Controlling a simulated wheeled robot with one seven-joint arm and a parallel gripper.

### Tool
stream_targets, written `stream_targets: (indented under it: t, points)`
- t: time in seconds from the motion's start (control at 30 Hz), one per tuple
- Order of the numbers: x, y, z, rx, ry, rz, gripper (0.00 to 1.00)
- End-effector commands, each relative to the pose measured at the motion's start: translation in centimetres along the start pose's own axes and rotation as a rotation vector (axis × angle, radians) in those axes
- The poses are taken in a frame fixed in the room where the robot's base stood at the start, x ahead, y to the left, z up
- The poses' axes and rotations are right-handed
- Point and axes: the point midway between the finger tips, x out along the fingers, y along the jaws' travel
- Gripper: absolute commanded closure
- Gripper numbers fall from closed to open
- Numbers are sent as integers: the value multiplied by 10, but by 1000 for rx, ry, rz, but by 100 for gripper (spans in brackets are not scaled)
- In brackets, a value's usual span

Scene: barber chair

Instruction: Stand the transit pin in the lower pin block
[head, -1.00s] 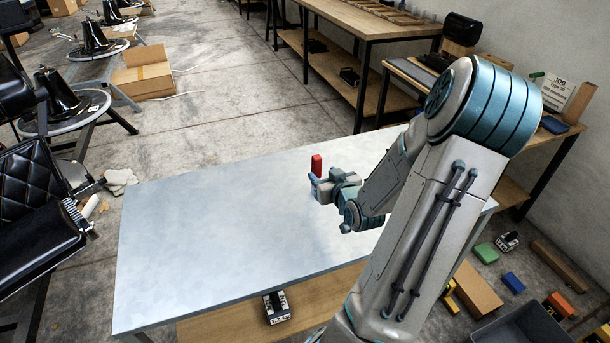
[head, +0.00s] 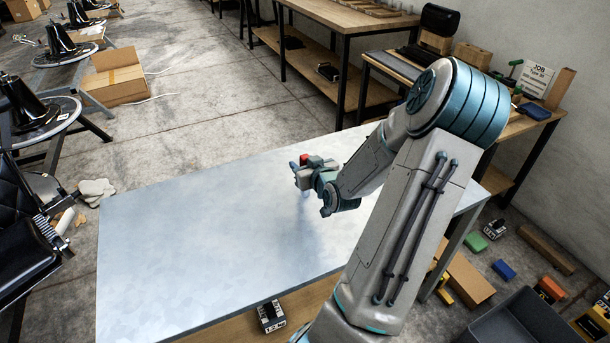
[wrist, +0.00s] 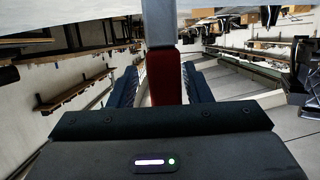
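The transit pin shows large in the wrist view, with a dark red lower section (wrist: 165,78) and a grey section (wrist: 158,25) running up out of the picture. It stands between the two dark fingers of my gripper (wrist: 165,90). In the head view my gripper (head: 302,170) is above the pale metal table (head: 190,240), with a small red part of the pin (head: 304,159) showing at it. My gripper appears shut on the pin, away from the tabletop. The pin's far end is hidden. I cannot make out the lower pin block in either view.
The tabletop is bare left of my arm. A black padded chair (head: 25,240) stands at the left. A workbench (head: 350,20) is behind, and a side bench (head: 405,68) stands at the right wall. A grey bin (head: 520,322) and coloured blocks lie on the floor at right.

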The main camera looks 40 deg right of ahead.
Motion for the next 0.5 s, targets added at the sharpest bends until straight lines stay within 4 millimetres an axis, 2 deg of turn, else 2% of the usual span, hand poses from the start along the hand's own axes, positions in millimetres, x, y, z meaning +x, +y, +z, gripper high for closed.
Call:
stream_targets:
  t: [0.03,0.13,0.5]
  points:
    - [1,-3,0,-1,0,-5,70]
    - [1,-4,0,-2,0,-7,98]
    - [0,-2,-2,-2,1,-3,100]
